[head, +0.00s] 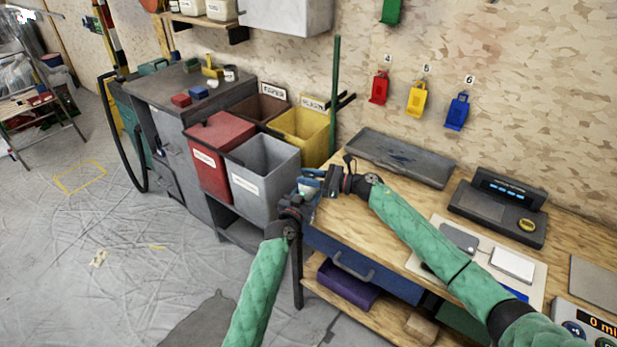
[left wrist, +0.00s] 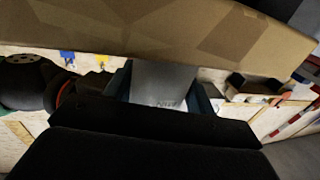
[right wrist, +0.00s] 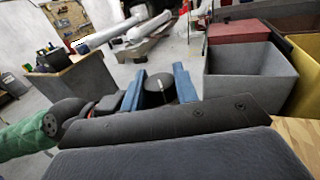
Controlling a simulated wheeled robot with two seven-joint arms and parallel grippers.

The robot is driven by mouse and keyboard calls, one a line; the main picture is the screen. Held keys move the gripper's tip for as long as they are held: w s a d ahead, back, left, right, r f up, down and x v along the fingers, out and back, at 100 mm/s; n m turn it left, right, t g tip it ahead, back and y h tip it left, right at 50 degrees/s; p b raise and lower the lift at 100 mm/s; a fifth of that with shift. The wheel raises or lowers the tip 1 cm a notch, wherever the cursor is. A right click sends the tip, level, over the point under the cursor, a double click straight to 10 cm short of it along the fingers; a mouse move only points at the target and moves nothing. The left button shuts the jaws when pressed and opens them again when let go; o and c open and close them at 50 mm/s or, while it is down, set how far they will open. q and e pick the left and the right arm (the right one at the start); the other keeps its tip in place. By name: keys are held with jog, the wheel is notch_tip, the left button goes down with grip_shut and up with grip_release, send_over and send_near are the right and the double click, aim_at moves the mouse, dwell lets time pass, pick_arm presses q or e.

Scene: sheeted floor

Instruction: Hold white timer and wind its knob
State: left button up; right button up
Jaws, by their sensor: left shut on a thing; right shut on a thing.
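My left gripper (head: 306,190) and right gripper (head: 318,176) meet close together at the near left corner of the workbench, in front of the grey bin. In the left wrist view, the left gripper's blue fingers (left wrist: 162,92) are shut on the sides of the pale timer (left wrist: 165,80), with small blurred lettering at its lower edge. In the right wrist view, the right gripper's blue fingers (right wrist: 158,88) are shut on a dark round knob (right wrist: 157,92). In the head view the timer is mostly hidden by the grippers.
A grey bin (head: 264,170), red bin (head: 212,150) and yellow bin (head: 302,132) stand beyond the grippers. Open floor lies left.

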jog(key=shift+m+t, duration=0.3)
jog(key=shift+m+t+h, duration=1.3)
jog(key=shift+m+t, duration=0.3)
jog(key=shift+t, duration=0.8)
jog(key=shift+w+a+r+m+t+h, duration=0.1)
jog(key=shift+a+r+m+t+h, duration=0.3)
jog(key=shift+m+t+h, duration=0.4)
jog(key=shift+d+f+m+t+h, duration=0.1)
jog(key=shift+d+m+t+h, duration=0.05)
jog(key=shift+m+t+h, duration=0.3)
jog(key=shift+d+f+m+t+h, duration=0.1)
jog(key=shift+m+t+h, duration=0.2)
jog(key=shift+t, duration=0.25)
jog(key=shift+d+f+m+t+h, duration=0.2)
jog(key=shift+f+m+t+h, duration=0.05)
jog(key=shift+m+t+h, duration=0.2)
jog(key=o, duration=1)
jog(key=shift+c, duration=0.2)
